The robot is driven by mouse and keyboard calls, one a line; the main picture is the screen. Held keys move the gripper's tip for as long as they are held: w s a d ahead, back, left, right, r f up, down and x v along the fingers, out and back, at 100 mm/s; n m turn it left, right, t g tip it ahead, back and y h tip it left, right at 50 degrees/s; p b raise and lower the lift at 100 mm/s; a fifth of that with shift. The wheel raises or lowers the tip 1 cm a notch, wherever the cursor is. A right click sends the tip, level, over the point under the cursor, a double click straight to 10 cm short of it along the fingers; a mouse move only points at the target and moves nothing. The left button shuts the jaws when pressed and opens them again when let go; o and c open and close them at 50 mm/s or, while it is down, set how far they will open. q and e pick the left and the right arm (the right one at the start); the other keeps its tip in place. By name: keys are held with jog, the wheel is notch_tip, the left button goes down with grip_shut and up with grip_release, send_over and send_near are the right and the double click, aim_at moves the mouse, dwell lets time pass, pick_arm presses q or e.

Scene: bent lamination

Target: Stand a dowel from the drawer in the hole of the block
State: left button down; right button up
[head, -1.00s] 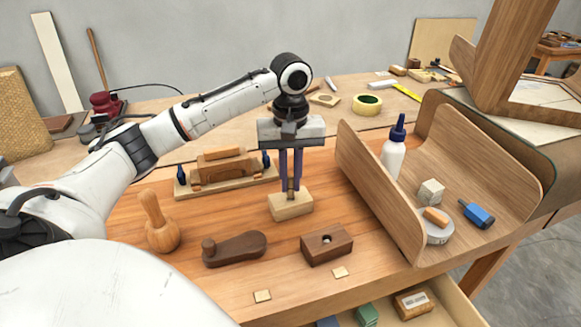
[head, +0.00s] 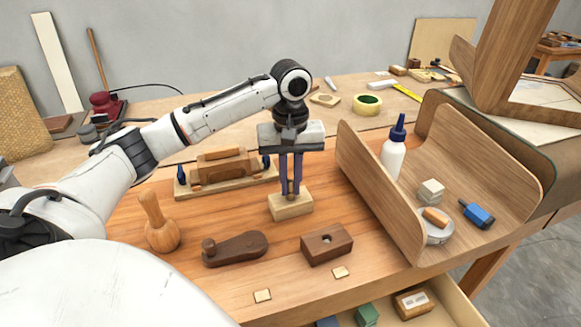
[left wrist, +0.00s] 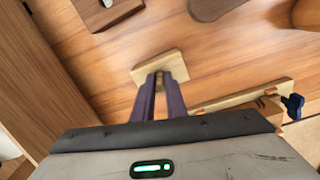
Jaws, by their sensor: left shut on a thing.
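My left gripper (head: 291,192) points straight down over the pale wooden block (head: 291,207) and is shut on a slim wooden dowel (head: 291,186). The dowel is upright between the fingertips, its lower end at the block's top. The fingers hide most of it, so I cannot tell how deep it sits in a hole. In the left wrist view the pale block (left wrist: 144,72) lies just beyond the fingers. A dark brown block (head: 327,246) with a round opening stands to the right on the bench. The drawer (head: 458,309) is open at the bottom right. My right gripper is out of view.
A wooden clamping jig (head: 225,168) stands left of the pale block. A curved wooden tray (head: 380,200) with a glue bottle (head: 394,154) bounds the right side.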

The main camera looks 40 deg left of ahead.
pick_arm(q)
jog(key=shift+f, duration=0.2)
jog(key=c, duration=1.7)
grip_release()
jog(key=shift+o, duration=0.4)
jog(key=o, duration=0.3)
jog(key=shift+r, duration=0.1)
jog(key=shift+r, duration=3.9)
